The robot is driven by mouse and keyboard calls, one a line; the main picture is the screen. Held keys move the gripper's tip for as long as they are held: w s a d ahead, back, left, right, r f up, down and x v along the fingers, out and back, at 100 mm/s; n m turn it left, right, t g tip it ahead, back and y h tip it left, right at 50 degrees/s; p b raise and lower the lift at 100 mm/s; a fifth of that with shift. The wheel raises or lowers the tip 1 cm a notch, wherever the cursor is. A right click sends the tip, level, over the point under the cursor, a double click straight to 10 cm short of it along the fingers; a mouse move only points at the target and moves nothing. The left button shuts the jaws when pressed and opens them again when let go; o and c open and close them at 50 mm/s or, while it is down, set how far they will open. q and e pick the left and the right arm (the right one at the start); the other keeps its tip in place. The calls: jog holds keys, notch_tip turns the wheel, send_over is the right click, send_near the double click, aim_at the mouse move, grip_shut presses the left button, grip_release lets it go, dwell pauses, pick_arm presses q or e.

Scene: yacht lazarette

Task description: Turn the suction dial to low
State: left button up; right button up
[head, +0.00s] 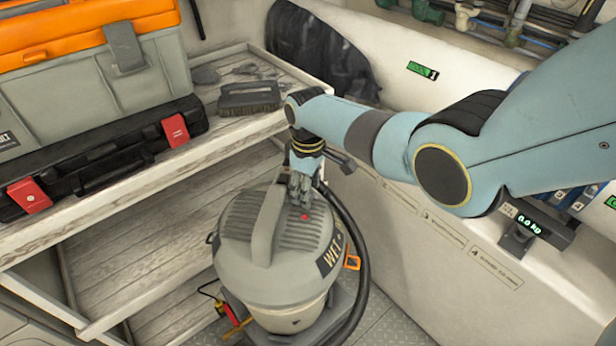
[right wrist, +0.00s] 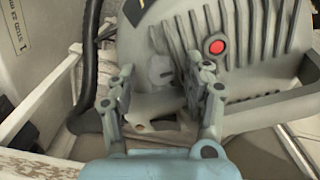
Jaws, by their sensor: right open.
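The grey wet vacuum (head: 240,235) stands upright on the floor beside the wooden shelf, with a ribbed lid and a top handle. My right gripper (head: 302,195) points down at the far side of its lid. In the right wrist view my right gripper (right wrist: 158,68) is open, one finger on each side of a small grey knob (right wrist: 160,70) that looks like the suction dial. I cannot tell whether the fingers touch it, and its setting is not readable. A red button (right wrist: 217,46) is to the right of the fingers. My left gripper is not in view.
A black hose (head: 357,255) curves down the vacuum's right side. The wooden shelf (head: 150,240) at left carries a black case (head: 100,160), an orange-lidded toolbox (head: 60,95) and a brush (head: 249,97). A white wall panel (head: 440,260) bounds the right.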

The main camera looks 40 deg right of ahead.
notch_tip(320, 180, up, 12)
jog(key=shift+f, duration=0.15)
dwell(0.6)
jog(key=s+a+f+m+t, duration=0.1)
jog(key=s+m, duration=0.1)
jog(key=s, duration=1)
jog(key=s+a+r+m+t, duration=0.1)
jog(key=s+r, duration=0.3)
jog(key=s, duration=0.3)
jog(key=s+a+r+m+t, duration=0.15)
jog(key=s+r, duration=0.25)
jog(key=s, duration=0.4)
notch_tip(320, 180, down, 36)
jog(key=s+d+g+b, duration=0.1)
jog(key=s+d+b, duration=0.15)
jog(key=b, duration=0.65)
jog(key=s+f+g+b, duration=0.1)
jog(key=s+f+b, duration=0.2)
jog(key=s+f, duration=0.5)
jog(key=s+d+f+b, duration=0.1)
jog(key=s+f+b, duration=0.3)
jog(key=s+f, duration=0.5)
notch_tip(320, 180, down, 6)
jog(key=shift+s+d+r+g+h+b, duration=0.1)
jog(key=shift+s+d+g+h+b, duration=0.1)
jog(key=shift+s+g+h+b, duration=0.15)
